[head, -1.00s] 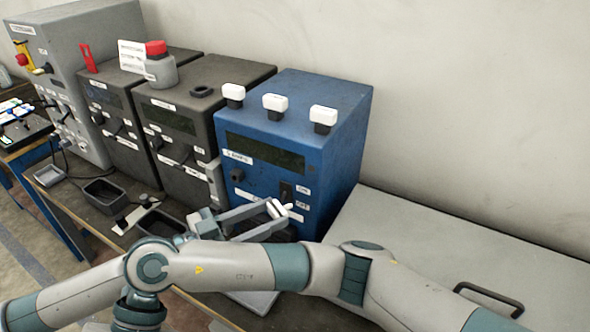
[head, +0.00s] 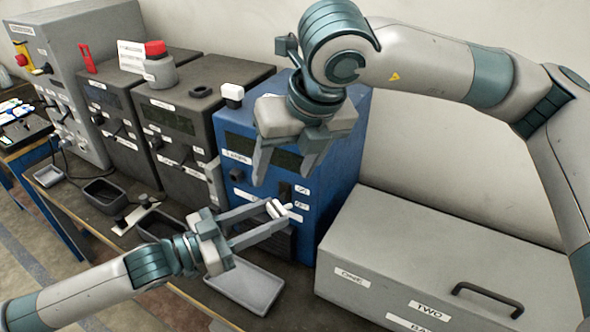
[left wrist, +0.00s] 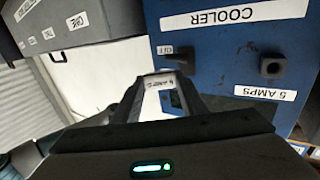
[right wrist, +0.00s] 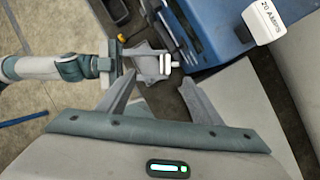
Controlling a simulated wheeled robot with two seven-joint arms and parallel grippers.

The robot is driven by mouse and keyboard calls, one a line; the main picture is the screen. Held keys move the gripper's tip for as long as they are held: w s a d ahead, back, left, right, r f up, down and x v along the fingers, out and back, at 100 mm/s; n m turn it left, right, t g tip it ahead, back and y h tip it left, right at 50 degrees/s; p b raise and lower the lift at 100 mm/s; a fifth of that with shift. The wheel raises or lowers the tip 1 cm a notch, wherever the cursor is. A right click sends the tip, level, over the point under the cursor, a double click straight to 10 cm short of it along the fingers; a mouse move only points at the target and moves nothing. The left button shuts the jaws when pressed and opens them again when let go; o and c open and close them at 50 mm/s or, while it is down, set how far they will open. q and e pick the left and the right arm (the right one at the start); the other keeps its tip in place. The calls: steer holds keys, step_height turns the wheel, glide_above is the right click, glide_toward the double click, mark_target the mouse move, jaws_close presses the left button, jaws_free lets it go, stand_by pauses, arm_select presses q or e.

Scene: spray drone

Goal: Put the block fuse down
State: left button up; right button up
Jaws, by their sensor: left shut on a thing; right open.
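My left gripper (head: 276,220) is shut on a small white block fuse (head: 279,208) and holds it in front of the blue cooler box (head: 342,160). In the left wrist view, the fuse (left wrist: 160,84) sits between the fingers, with a label that seems to read "4 AMPS". In the right wrist view the fuse (right wrist: 166,62) shows at the left gripper's tips. My right gripper (head: 281,180) is open and empty, above the left one and in front of the cooler. It hides part of the cooler's top.
A white-capped block (head: 232,93) stands on the cooler top. A shallow grey tray (head: 238,296) lies on the bench below my left gripper. A grey handled box (head: 400,240) stands to the right. Two dark units (head: 205,110) and small bins (head: 103,195) are at left.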

mark_target(281, 205)
steer(key=shift+w+d+f+n+t+h, duration=0.2)
steer(key=shift+d+f+n+t+h, duration=0.1)
steer(key=shift+d+f+n, duration=0.55)
steer(key=shift+r, duration=0.25)
steer(key=shift+a+f, duration=0.1)
steer(key=x, duration=1.1)
steer(key=shift+f, duration=0.4)
steer(key=c, duration=1.1)
arm_select(q)
steer(key=o, duration=1.5)
arm_select(e)
steer(key=shift+c, duration=0.2)
